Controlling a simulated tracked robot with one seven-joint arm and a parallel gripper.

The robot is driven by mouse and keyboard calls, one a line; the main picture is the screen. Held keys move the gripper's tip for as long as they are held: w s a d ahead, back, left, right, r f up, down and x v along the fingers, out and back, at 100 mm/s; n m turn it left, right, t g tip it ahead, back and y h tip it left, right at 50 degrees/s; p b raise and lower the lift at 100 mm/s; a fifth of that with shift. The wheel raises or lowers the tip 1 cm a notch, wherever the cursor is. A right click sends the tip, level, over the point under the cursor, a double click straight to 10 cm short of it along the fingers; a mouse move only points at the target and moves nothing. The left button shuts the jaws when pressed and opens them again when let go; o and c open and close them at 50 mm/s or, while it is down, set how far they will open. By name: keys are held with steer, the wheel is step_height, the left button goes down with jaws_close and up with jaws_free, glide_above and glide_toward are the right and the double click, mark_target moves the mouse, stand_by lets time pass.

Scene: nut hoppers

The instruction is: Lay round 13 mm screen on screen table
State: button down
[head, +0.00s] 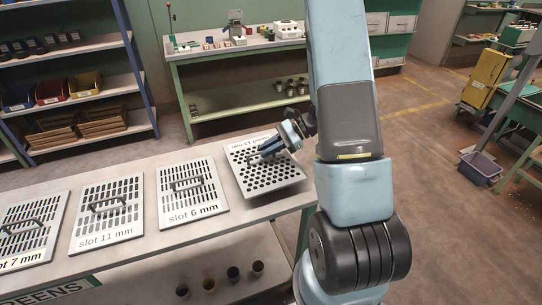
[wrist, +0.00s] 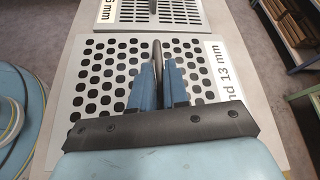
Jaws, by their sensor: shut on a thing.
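The round 13 mm screen (head: 284,175) is a light grey plate with rows of round holes, at the right end of the screen table (head: 150,247). It fills much of the wrist view (wrist: 86,120), where its white label (wrist: 228,75) reads "13 mm", partly cut off. My gripper (head: 268,148) is above the plate, shut on its dark upright handle, which shows between the blue fingers (wrist: 158,72) in the wrist view. The fingers hide part of the handle. I cannot tell whether the plate touches the table or hangs just above it.
The slot 6 mm screen (head: 208,199), slot 11 mm screen (head: 103,226) and slot 7 mm screen (head: 38,215) lie in a row to the left. Several small cups stand on a lower shelf. A green bench (head: 178,75) and blue shelf rack (head: 143,62) stand behind. A grey bin (head: 480,168) is far right.

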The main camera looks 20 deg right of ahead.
mark_target(267, 159)
steer(key=shift+w+a+f, duration=0.2)
steer(key=shift+f, duration=1.6)
steer(key=c, duration=1.1)
jaws_free()
steer(key=shift+d, duration=0.1)
